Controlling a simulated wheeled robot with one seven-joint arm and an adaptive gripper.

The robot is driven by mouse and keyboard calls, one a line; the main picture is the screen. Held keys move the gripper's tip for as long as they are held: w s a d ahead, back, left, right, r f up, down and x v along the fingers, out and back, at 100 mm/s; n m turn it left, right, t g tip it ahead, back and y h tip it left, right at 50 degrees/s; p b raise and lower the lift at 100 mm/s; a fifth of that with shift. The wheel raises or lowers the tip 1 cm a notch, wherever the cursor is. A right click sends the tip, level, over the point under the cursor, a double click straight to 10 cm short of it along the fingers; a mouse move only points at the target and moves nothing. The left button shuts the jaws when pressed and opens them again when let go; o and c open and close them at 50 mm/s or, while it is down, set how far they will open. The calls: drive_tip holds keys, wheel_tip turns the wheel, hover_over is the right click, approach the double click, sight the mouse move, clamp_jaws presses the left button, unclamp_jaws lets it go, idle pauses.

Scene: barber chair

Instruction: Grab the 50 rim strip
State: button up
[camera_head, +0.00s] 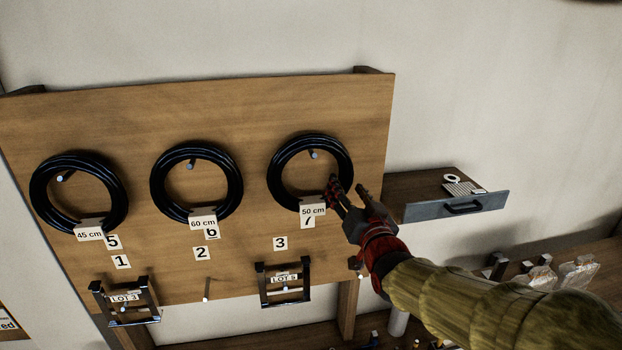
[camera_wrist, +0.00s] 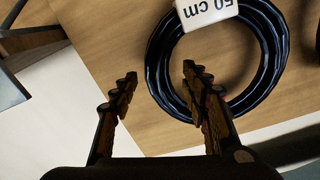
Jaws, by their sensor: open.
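The 50 cm rim strip (camera_head: 289,146) is a black coil hanging from a peg on the wooden board, the rightmost of three coils. Its white tag (camera_head: 313,211) reads "50 cm". In the wrist view the coil (camera_wrist: 154,70) fills the upper middle, with its tag (camera_wrist: 207,10) upside down at the top. My gripper (camera_head: 348,190) is open at the coil's lower right side. In the wrist view my gripper (camera_wrist: 158,85) has one finger left of the coil and the other over the ring's opening. I cannot tell whether either finger touches it.
The 60 cm coil (camera_head: 156,182) and the 45 cm coil (camera_head: 38,190) hang to the left. Two metal frames with lot tags, one of them the right frame (camera_head: 262,287), hang below.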

sight(345, 184)
drive_tip(key=shift+p+x, duration=0.95)
drive_tip(key=shift+x, duration=1.25)
drive_tip(key=shift+d, duration=0.1)
drive_tip(key=c, duration=0.3)
drive_tip(key=c, duration=0.8)
clamp_jaws()
drive_tip(key=shift+r, duration=0.1)
